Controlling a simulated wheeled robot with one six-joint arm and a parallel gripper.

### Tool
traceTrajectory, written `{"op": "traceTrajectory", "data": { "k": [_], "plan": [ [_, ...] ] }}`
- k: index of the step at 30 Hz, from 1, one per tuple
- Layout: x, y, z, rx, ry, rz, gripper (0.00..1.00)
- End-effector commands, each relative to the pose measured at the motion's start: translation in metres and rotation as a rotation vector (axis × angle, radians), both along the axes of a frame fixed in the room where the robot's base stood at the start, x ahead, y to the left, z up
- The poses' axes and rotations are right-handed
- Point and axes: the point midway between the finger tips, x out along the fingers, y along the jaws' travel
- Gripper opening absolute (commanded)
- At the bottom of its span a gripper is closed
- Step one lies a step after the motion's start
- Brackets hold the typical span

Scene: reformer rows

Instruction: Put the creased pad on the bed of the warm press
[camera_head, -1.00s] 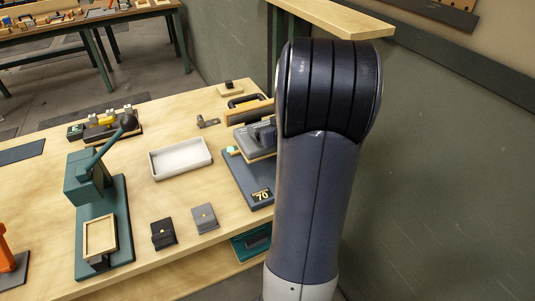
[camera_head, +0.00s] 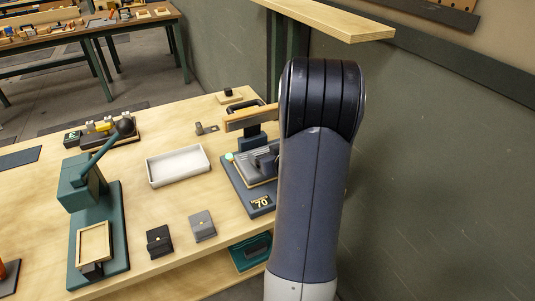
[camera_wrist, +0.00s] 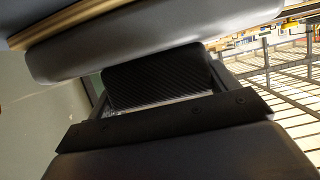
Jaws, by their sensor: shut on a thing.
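The creased pad (camera_head: 260,160), which I take to be the grey ridged piece with a tan edge, is over or on the bed of the warm press; I cannot tell if it touches. The warm press (camera_head: 262,203) is a dark slate base with a "70°" display, at the table's right edge. Its wooden upper bar (camera_head: 250,119) stands raised above the pad. My gripper is hidden behind my arm in the head view. In the wrist view, my gripper (camera_wrist: 160,85) is shut below a grey, tan-edged slab, which looks like the pad.
A white tray (camera_head: 177,166) lies left of the press. Two small blocks, black (camera_head: 159,241) and grey (camera_head: 203,226), sit near the front edge. A teal lever press (camera_head: 98,245) stands further left. A wall (camera_head: 440,180) rises on the right.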

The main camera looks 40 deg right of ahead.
Motion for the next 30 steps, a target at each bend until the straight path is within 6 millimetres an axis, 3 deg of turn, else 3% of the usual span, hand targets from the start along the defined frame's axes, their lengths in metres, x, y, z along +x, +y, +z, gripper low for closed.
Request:
{"op": "traceTrajectory", "data": {
  "k": [7,17,23,30],
  "plan": [
    [0.000,0.000,-0.001,0.000,0.000,0.000,1.00],
    [0.000,0.000,0.004,0.000,0.000,0.000,1.00],
    [-0.028,0.006,0.015,-0.002,0.000,-0.002,1.00],
    [-0.074,0.016,0.036,-0.002,-0.001,-0.005,1.00]
  ]
}}
